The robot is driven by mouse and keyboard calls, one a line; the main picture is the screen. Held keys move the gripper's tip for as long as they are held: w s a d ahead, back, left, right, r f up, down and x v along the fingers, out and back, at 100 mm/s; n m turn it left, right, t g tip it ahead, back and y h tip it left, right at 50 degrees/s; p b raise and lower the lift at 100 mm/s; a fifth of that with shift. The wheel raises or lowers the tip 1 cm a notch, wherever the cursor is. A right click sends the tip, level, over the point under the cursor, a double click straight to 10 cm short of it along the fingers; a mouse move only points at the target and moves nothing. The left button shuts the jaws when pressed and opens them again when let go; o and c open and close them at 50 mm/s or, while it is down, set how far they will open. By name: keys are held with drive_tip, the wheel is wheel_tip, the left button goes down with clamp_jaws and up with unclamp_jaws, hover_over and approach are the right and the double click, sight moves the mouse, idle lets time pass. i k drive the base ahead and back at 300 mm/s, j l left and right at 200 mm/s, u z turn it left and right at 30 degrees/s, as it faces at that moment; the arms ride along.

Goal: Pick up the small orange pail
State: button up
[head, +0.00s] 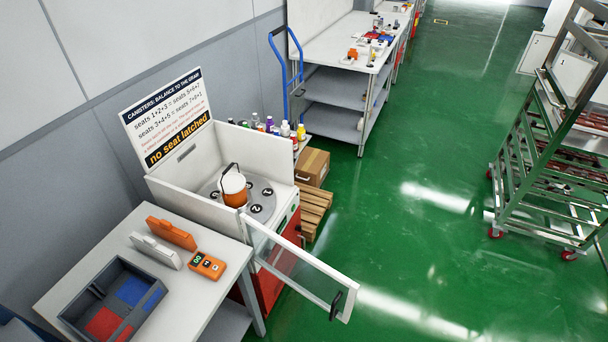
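A small pail (234,188) with an orange body, a white top and a dark raised handle stands upright inside an open white cabinet. It rests on a grey round plate (263,190) with numbered dark seats; the numbers 1 and 2 show, and the pail hides part of the plate. My gripper is not in the head view.
The cabinet's clear door (300,272) with a black handle stands open toward the lower right. A table at the lower left holds a grey tray (75,315), an orange handheld device (207,265) and two upright panels. A cardboard box (313,167) and pallet stand behind.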

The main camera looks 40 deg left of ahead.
sight(232, 185)
drive_tip(key=i+l+u, duration=0.15)
drive_tip(key=i, duration=0.4)
drive_tip(key=i+l+u, duration=0.1)
drive_tip(key=i, duration=0.5)
drive_tip(key=i+j+u, duration=0.15)
drive_tip(key=u, duration=0.3)
drive_tip(key=i+u, duration=0.7)
drive_tip(key=u, duration=0.15)
drive_tip(key=i+l+u, duration=0.2)
drive_tip(key=u, duration=0.25)
drive_tip(key=i+j+u, duration=0.2)
drive_tip(key=i, duration=0.2)
drive_tip(key=i+j+u, duration=0.2)
drive_tip(key=i, duration=0.2)
drive_tip(key=i+j+u, duration=0.15)
drive_tip(key=i, duration=0.25)
